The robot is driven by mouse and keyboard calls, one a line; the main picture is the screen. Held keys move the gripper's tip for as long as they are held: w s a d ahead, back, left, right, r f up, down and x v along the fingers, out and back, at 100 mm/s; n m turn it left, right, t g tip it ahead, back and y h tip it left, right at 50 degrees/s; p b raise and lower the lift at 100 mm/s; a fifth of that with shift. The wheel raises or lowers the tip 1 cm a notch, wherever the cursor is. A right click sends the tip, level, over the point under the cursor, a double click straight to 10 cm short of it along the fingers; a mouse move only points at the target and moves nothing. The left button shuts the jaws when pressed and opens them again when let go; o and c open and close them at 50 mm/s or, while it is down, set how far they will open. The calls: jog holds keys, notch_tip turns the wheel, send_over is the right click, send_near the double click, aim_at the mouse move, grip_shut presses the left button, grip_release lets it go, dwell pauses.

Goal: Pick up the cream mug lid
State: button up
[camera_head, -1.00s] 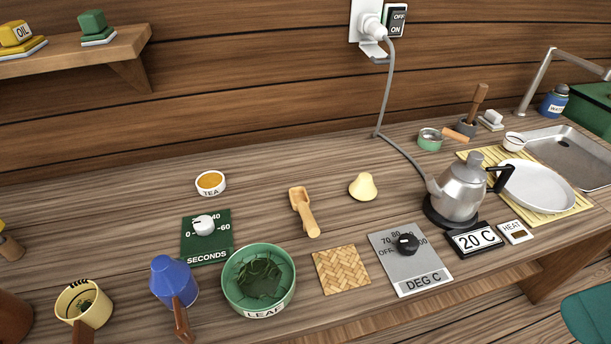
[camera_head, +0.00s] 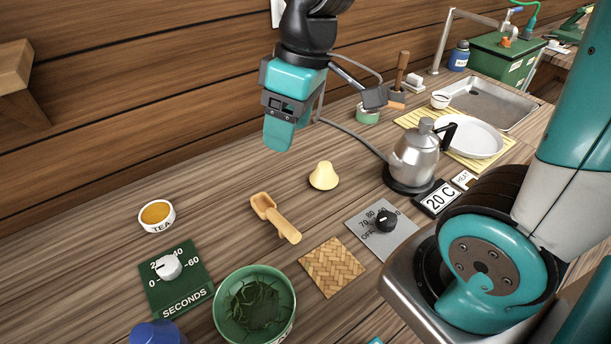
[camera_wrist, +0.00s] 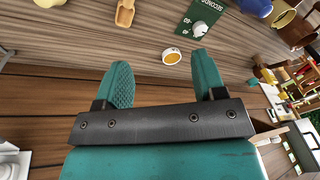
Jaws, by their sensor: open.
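The cream mug lid (camera_head: 323,177), a small cone with a rounded knob, sits on the wooden counter right of the wooden scoop. It also shows, cut off by the top edge, in the wrist view (camera_wrist: 48,3). My gripper (camera_head: 283,132) is in the air above and behind the lid, slightly to its left, apart from it. In the wrist view my gripper's two teal fingers (camera_wrist: 163,68) are spread wide with nothing between them.
The wooden scoop (camera_head: 276,218), tea cup (camera_head: 157,216), green leaf bowl (camera_head: 254,306), woven mat (camera_head: 331,267) and grey dial plate (camera_head: 365,224) lie around the lid. The kettle (camera_head: 412,160) stands to its right, its cord running behind. The counter directly around the lid is bare.

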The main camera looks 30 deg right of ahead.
jog(key=w+d+f+h, duration=0.2)
jog(key=w+d+f, duration=0.3)
jog(key=w+d, duration=0.35)
jog(key=n, duration=0.1)
send_over(325, 164)
jog(key=shift+g+h, duration=0.3)
jog(key=shift+h, duration=0.1)
jog(key=f, duration=0.7)
jog(key=f+p, duration=0.1)
jog(key=f, duration=0.6)
jog(key=shift+w+f, duration=0.2)
jog(key=shift+f, duration=0.05)
jog(key=shift+s+f+p, duration=0.2)
jog(key=shift+f+p, duration=0.6)
jog(key=shift+f, duration=2.2)
jog(key=c, duration=1)
